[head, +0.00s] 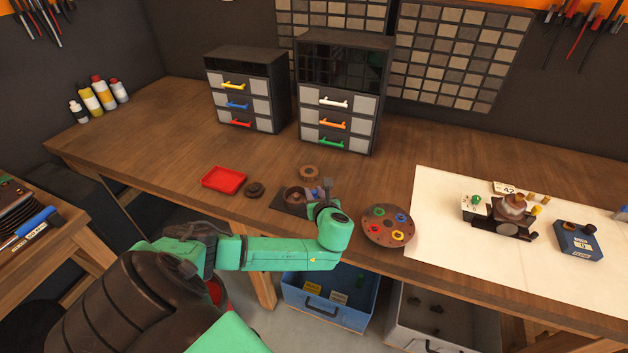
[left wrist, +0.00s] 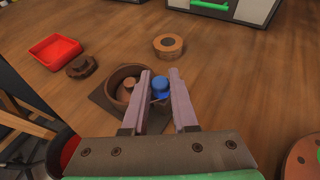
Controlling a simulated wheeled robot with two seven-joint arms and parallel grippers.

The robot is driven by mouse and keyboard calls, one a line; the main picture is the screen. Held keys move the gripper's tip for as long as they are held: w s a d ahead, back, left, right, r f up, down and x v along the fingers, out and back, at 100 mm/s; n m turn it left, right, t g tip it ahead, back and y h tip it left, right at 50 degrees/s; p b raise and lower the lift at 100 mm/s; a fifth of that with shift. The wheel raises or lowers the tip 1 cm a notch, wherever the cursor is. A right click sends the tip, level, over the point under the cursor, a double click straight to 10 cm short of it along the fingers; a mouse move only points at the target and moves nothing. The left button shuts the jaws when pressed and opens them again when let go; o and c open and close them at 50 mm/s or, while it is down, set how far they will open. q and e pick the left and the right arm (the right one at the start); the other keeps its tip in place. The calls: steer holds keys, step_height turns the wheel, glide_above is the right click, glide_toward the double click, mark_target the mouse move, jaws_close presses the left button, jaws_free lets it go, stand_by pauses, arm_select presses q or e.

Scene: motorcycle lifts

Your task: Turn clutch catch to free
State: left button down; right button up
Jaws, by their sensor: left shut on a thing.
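A brown round clutch housing (head: 293,194) sits on a dark square plate near the bench's front edge. In the left wrist view the housing (left wrist: 125,86) is an open cup with a small peg inside. A small blue knob, apparently the clutch catch (left wrist: 161,84), stands at its right side. My left gripper (left wrist: 160,76) is shut on this knob, one pale finger on each side. In the head view my left gripper (head: 317,190) is over the right side of the plate. The knob's lower part is hidden. My right gripper is not in view.
A round disc with coloured rings (head: 388,226) is to the right. Drawer cabinets (head: 340,95) stand behind. A white mat (head: 440,215) holds other parts.

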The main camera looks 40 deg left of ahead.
arm_select(q)
steer(key=shift+d+n+g+y, duration=0.1)
steer(key=shift+n+g+y, duration=0.5)
steer(key=shift+n+g, duration=0.4)
steer(key=shift+w+f+n+g+y+b, duration=0.1)
steer(key=shift+n+g+y+b, duration=0.3)
steer(key=shift+n+g, duration=0.5)
steer(key=n+g+b, duration=0.2)
steer(key=g, duration=0.1)
steer(key=shift+n+y, duration=0.3)
steer(key=shift+n, duration=0.1)
steer(key=shift+n+g+b, duration=0.45)
steer(key=shift+n+g, duration=0.25)
steer(key=shift+g, duration=0.3)
steer(key=shift+r, duration=0.2)
steer(key=c, duration=0.7)
jaws_free()
